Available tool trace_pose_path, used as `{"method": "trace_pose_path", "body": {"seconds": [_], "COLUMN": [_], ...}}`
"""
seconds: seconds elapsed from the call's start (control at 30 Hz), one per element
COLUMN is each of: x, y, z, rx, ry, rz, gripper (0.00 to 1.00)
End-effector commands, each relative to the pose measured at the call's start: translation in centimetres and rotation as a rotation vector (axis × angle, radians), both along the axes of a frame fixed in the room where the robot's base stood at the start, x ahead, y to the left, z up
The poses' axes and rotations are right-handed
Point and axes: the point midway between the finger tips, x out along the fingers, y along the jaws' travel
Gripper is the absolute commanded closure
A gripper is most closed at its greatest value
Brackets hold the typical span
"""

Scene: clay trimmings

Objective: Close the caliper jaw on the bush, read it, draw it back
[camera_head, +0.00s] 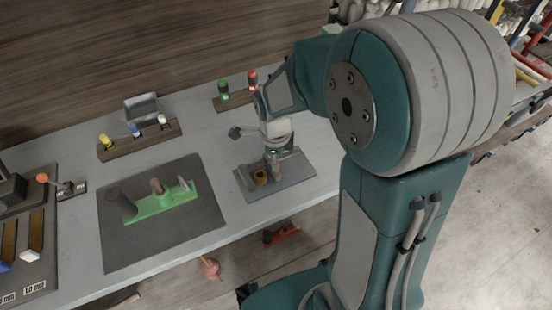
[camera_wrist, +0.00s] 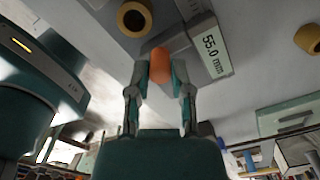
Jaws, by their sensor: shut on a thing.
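The caliper stands on a grey plate (camera_head: 297,178) at the front edge of the bench. The bush (camera_head: 261,177), a yellow-brown ring, sits on the plate to the left of my gripper (camera_head: 273,155). In the wrist view, my gripper (camera_wrist: 160,75) is shut on the orange knob (camera_wrist: 160,63) of the caliper jaw, one finger on each side. The bush (camera_wrist: 146,12) shows beyond the knob, at the top. A display (camera_wrist: 213,45) beside the knob reads 55.0 mm. I cannot tell whether the jaw touches the bush.
A dark mat (camera_head: 195,228) with a green fixture (camera_head: 165,203) lies to the left. Behind stand a rack (camera_head: 140,140) of coloured pieces, a metal tray (camera_head: 142,107) and a stand with green and red buttons (camera_head: 252,77). Bare bench lies between mat and plate.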

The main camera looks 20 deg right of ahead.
Motion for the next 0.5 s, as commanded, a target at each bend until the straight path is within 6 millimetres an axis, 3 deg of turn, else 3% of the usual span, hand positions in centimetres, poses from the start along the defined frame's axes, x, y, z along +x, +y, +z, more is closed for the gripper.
{"method": "trace_pose_path", "body": {"seconds": [0.5], "x": [-0.2], "y": [0.9], "z": [-0.08], "rx": [0.0], "ry": [0.001], "rz": [0.0], "gripper": [0.95]}}
